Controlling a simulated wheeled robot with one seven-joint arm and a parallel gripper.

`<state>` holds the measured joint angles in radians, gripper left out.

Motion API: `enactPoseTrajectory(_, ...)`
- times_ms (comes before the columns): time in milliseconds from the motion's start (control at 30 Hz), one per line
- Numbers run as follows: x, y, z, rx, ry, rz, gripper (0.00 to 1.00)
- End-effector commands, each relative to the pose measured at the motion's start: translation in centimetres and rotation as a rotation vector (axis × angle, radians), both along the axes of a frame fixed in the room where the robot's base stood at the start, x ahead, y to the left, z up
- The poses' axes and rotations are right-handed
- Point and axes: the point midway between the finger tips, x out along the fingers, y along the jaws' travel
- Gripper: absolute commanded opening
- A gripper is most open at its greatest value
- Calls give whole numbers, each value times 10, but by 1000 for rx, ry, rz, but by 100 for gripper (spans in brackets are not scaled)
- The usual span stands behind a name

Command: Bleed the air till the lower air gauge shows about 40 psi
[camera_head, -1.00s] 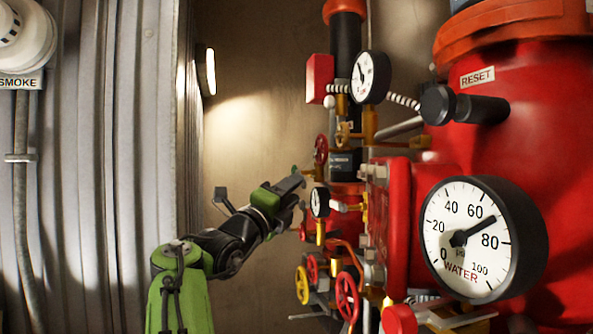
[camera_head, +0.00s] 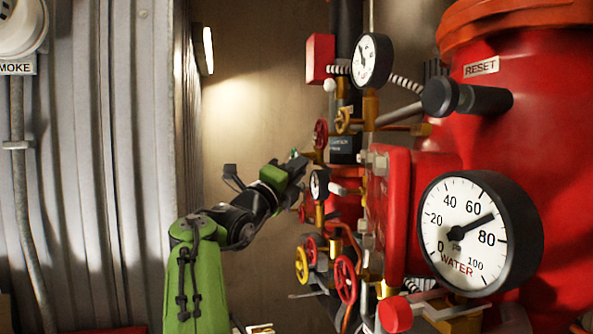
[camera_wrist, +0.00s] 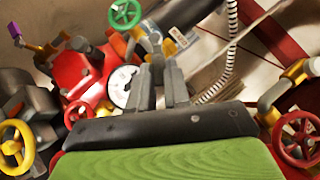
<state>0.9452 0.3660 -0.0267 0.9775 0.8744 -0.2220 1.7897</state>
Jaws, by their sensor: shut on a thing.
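A small white-faced gauge (camera_head: 318,185), which looks like the lower air gauge, stands on the yellow and red pipework; its reading is too small to make out. A larger gauge (camera_head: 374,61) sits above it, its needle pointing to the upper left. My gripper (camera_head: 300,164) is just left of and above the small gauge, among the valves. In the wrist view, my gripper's fingers (camera_wrist: 154,50) are close together on a small grey part I cannot identify. A white gauge face (camera_wrist: 121,88) is partly hidden behind the left finger. A green handwheel (camera_wrist: 125,13) lies beyond the fingertips.
The big water gauge (camera_head: 470,235) reads about 70. Red handwheels (camera_head: 345,279) and a yellow handwheel (camera_head: 302,265) crowd below my gripper. A large red vessel (camera_head: 540,130) fills the right. A corrugated wall (camera_head: 100,150) stands left, with open space before it.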

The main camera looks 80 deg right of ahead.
Motion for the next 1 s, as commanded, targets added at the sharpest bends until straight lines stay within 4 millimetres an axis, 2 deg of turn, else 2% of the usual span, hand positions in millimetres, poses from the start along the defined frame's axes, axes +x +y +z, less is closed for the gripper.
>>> enactPoseTrajectory(267, -1, 2, 8, 94, 55, 1, 0)
enactPoseTrajectory(600, -3, 5, 19, 301, 178, -1, 0)
enactPoseTrajectory(1000, -3, 6, 26, 429, 258, -2, 0)
